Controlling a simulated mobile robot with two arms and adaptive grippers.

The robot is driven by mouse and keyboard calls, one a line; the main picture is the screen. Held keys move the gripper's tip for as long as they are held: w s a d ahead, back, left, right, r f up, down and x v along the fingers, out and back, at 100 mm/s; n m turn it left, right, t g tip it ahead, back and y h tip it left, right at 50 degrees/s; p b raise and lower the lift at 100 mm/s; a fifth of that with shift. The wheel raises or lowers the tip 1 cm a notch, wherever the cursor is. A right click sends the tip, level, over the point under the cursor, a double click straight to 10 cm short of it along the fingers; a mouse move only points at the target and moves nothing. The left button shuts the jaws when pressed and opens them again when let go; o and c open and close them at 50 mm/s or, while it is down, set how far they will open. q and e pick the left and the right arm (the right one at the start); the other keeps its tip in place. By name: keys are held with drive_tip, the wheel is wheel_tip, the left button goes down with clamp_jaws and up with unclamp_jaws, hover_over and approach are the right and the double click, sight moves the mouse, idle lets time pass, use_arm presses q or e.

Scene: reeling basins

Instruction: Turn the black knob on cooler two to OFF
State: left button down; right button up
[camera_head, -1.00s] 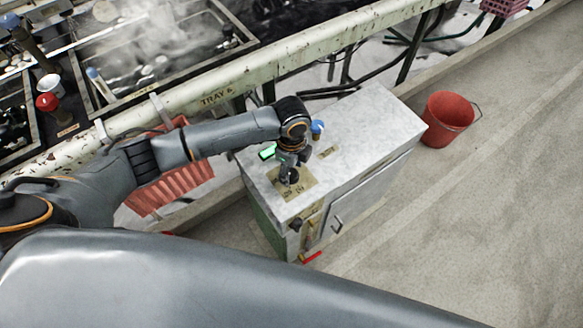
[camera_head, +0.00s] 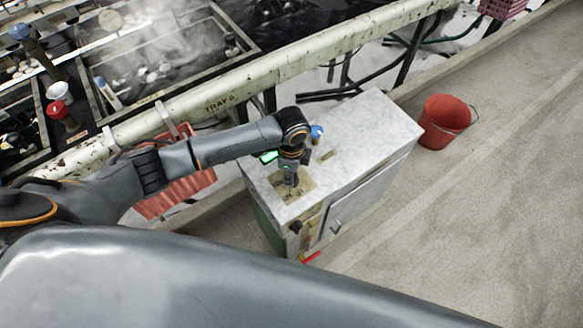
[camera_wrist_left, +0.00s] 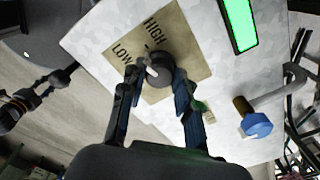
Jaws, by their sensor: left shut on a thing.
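The cooler (camera_head: 372,122) is a cabinet with a pale mottled top, a front door and a green side. A tan plate (camera_wrist_left: 186,38) on its top reads HIGH and LOW; no OFF is readable. The black knob (camera_wrist_left: 160,66) sits on this plate, its white mark pointing to the lower left in the wrist view. My left gripper (camera_wrist_left: 158,80) has a finger on each side of the knob and is shut on it. In the head view my left gripper (camera_head: 291,183) comes down onto the plate and hides the knob. My right gripper is out of view.
A lit green display (camera_wrist_left: 239,22) and a blue-capped tap (camera_wrist_left: 257,124) are beside the plate. A red bucket (camera_head: 445,120) stands on the floor to the right. The TRAY 6 rail (camera_head: 280,75) runs behind the cooler.

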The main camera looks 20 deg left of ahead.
use_arm(q)
drive_tip(key=n+p, duration=0.3)
drive_tip(key=p, duration=0.1)
drive_tip(key=n+p, duration=0.2)
drive_tip(key=shift+s+r+n, duration=0.1)
drive_tip(key=shift+r+n, duration=0.15)
drive_tip(key=shift+n, duration=0.05)
drive_tip(key=shift+n+p, duration=0.7)
drive_tip(key=shift+n, duration=0.2)
drive_tip(key=n+p, duration=0.3)
drive_tip(key=n, duration=0.1)
drive_tip(key=shift+d+f, duration=0.1)
drive_tip(key=shift+f+n+p, duration=0.15)
drive_tip(key=shift+n+p, duration=0.8)
drive_tip(key=shift+n, duration=1.05)
drive_tip(key=c, duration=1)
unclamp_jaws()
